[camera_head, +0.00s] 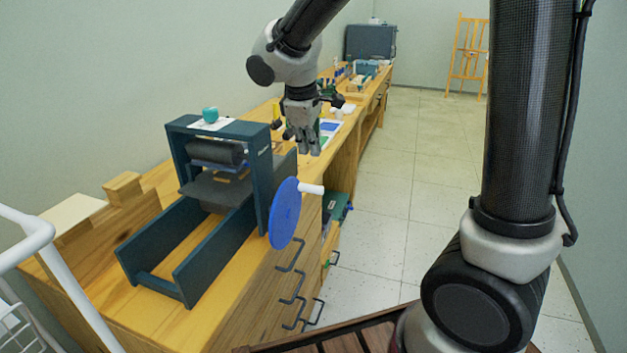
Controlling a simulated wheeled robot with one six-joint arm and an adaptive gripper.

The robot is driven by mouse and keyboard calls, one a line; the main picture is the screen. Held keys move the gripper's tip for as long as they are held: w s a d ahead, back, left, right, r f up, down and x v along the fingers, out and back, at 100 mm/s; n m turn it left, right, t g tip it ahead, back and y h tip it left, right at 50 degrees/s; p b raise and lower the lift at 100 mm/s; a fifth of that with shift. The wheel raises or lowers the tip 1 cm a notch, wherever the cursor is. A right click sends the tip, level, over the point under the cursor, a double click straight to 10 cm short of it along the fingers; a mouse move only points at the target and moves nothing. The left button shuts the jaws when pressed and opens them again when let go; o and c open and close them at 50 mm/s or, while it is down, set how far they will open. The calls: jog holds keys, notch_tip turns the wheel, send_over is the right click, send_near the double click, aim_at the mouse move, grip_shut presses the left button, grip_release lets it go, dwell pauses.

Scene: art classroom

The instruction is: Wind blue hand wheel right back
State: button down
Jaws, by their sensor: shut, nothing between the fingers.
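The blue hand wheel (284,214) is on the right side of a dark teal roller press (192,263) that stands on the wooden workbench. A white handle (311,189) sticks out to the right from the wheel's upper right rim. My gripper (309,148) hangs above and beyond the wheel, pointing down, near the bench's front edge. It is shut and empty, and apart from the wheel and its handle. The press frame hides part of the wheel's axle side.
A teal round object (210,115) sits on a white sheet on top of the press. Drawer handles (291,285) stick out from the bench front. A white wire cart (32,233) is at the left. The tiled floor (425,150) right of the bench is clear. An easel (468,58) stands far back.

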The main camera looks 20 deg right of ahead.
aim_at(315, 187)
jog(key=x, duration=1.2)
jog(key=shift+s, duration=0.1)
jog(key=shift+w+d+f+g, duration=0.15)
jog(key=shift+w+g, duration=0.05)
jog(key=shift+g, duration=0.1)
jog(key=shift+w+f+y, duration=0.1)
jog(key=shift+y, duration=0.2)
